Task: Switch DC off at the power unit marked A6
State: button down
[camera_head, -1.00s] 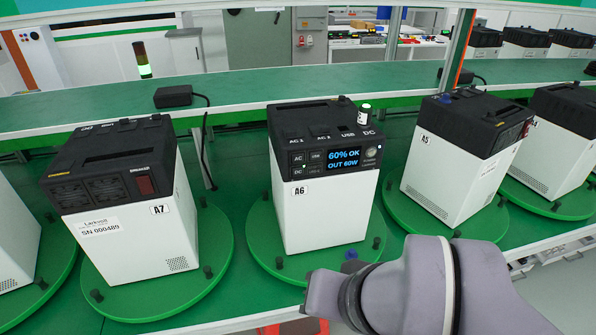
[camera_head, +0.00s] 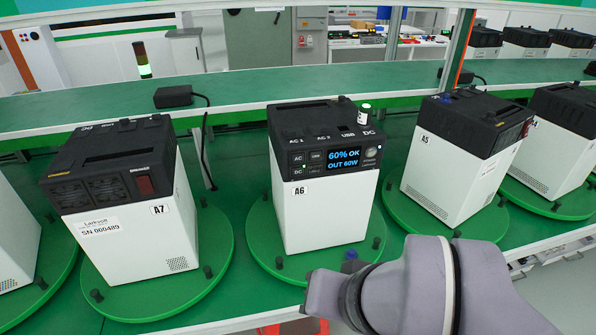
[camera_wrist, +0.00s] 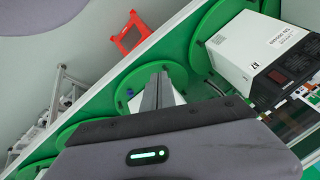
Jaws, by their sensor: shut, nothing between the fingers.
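The power unit marked A6 (camera_head: 326,205) stands upright on its green turntable (camera_head: 262,250) in the middle of the head view. Its black front panel faces me, with AC and DC buttons on the left. The DC button (camera_head: 298,172) is the lower one, with a small green light near it. The display (camera_head: 343,158) reads 60% OK, OUT 60W. My gripper (camera_wrist: 162,78) shows in the wrist view, fingers together and empty, above a turntable and partly hiding a white unit. The fingers do not show in the head view; my arm covers its lower right.
Unit A7 (camera_head: 140,240) stands to the left of A6, and unit A5 (camera_head: 440,180) to the right, each on a turntable. A small white cylinder (camera_head: 364,115) stands on top of A6. A black box with a cable (camera_head: 174,97) sits on the shelf behind.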

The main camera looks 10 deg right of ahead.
aim_at(298, 171)
dwell(0.3)
jog(key=w+a+r+m+g+y+p, duration=0.1)
jog(key=w+a+r+m+y+p, duration=0.15)
jog(key=w+m+p, duration=0.35)
jog(key=w+a+r+m+y+p, duration=0.1)
jog(key=w+a+m+y+p, duration=0.3)
jog(key=m, duration=0.3)
jog(key=w+d+f+m+t+p, duration=0.1)
jog(key=w+d+m+t+p, duration=0.1)
jog(key=w+d+m, duration=0.2)
jog(key=w+d+f+m+t+p, duration=0.2)
jog(key=w+d+m+t+p, duration=0.1)
jog(key=w+d+m, duration=0.2)
jog(key=d+m+h, duration=0.1)
jog(key=d+m, duration=0.1)
jog(key=m, duration=0.2)
jog(key=shift+d+f+m, duration=0.15)
jog(key=shift+f+m, duration=0.15)
jog(key=shift+m, duration=0.1)
jog(key=shift+w, duration=0.2)
jog(key=w+p, duration=0.2)
jog(key=w, duration=0.6)
jog(key=shift+w, duration=0.35)
